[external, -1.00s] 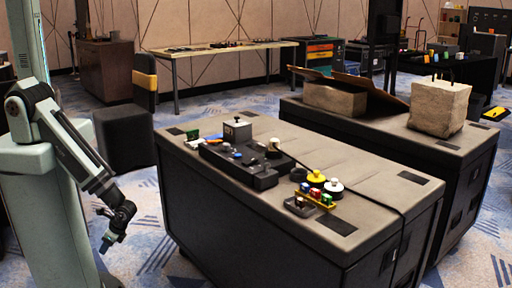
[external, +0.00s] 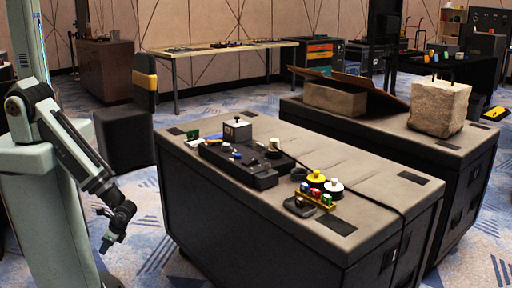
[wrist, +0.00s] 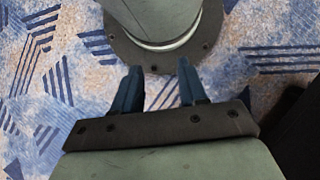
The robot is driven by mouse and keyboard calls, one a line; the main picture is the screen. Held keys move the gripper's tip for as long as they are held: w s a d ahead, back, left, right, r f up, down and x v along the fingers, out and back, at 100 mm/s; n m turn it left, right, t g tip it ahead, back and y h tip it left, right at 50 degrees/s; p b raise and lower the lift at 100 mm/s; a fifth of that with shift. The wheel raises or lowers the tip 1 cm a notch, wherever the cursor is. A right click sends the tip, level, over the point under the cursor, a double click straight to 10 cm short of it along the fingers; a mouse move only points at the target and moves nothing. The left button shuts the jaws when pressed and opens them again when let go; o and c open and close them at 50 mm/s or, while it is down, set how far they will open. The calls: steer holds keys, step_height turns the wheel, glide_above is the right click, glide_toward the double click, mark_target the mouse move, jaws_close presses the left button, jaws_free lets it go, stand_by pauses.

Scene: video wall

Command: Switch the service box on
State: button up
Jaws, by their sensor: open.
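A small grey box (external: 237,129) with a little knob or lever on top stands at the back left of the near black cabinet's grey top. It is probably the service box, but no label is readable and I cannot tell its switch position. My gripper (external: 106,243) hangs low over the carpet, left of the cabinet and well apart from the box. In the wrist view my gripper (wrist: 158,84) has its two blue fingers spread, with nothing between them. The box is not in the wrist view.
A black panel (external: 262,181) with small controls lies in front of the box. Yellow and white round pieces (external: 334,187) and a small coloured rack (external: 314,201) stand nearer the cabinet's front. A dark cable crosses the top. Carpet (external: 150,225) is clear between gripper and cabinet.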

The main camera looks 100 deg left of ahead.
jaws_close()
stand_by(1.5)
